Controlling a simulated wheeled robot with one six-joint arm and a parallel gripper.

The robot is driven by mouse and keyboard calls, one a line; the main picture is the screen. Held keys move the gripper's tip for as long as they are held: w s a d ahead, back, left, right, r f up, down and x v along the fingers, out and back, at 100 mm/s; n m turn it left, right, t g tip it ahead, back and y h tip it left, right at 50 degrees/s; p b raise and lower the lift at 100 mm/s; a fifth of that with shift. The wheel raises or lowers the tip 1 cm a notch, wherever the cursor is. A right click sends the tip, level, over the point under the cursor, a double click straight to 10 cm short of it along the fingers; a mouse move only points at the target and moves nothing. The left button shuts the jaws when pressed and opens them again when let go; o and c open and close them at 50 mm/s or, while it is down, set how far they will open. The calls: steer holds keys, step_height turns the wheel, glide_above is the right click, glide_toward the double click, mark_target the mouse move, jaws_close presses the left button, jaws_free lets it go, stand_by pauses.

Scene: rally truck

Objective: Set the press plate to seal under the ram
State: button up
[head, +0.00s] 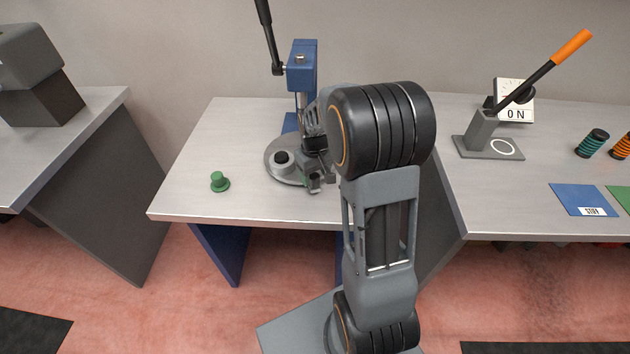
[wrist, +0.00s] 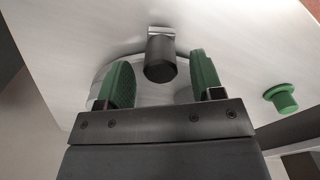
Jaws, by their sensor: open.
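The press plate (head: 272,172) is a round grey disc on the table at the foot of the blue press (head: 302,68). A short black round piece (head: 281,158) sits on the plate's left part. The ram below the press head is mostly hidden by my arm. My gripper (head: 314,181) is low at the plate's front right edge. In the wrist view my gripper (wrist: 161,62) is open, its two green fingers on either side of a dark stubby handle (wrist: 160,58) with a metal bracket. Gaps show on both sides of it. Any seal mark is not readable.
A green knob-shaped piece (head: 220,182) stands on the table left of the plate. The press's black lever (head: 268,32) rises at upper left. On the right table are an orange-handled lever (head: 486,130), a blue card (head: 582,200) and striped coils (head: 592,144).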

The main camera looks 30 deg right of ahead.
steer(key=shift+f, duration=1.5)
jaws_close()
